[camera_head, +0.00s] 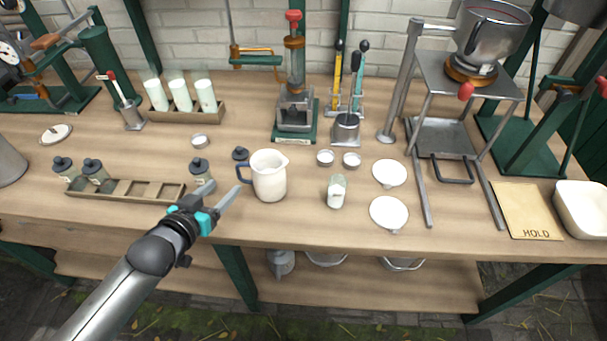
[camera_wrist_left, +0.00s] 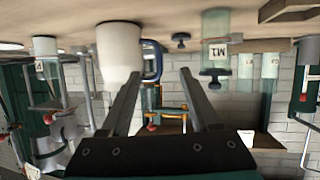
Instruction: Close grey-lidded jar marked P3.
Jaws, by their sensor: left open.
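My left gripper (camera_head: 214,196) is open and empty, in front of a dark grey-lidded jar (camera_head: 199,170) at the rack's right end. That jar shows upside down in the left wrist view (camera_wrist_left: 215,55), with a label that seems to read M1. Two more dark-lidded jars (camera_head: 65,168) (camera_head: 95,171) stand at the left. I cannot read P3 anywhere. My right gripper is not visible.
The white pitcher (camera_head: 269,177) stands close right of my gripper. A wooden rack (camera_head: 150,190) has empty slots. The front edge between pitcher and discs is mostly clear.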

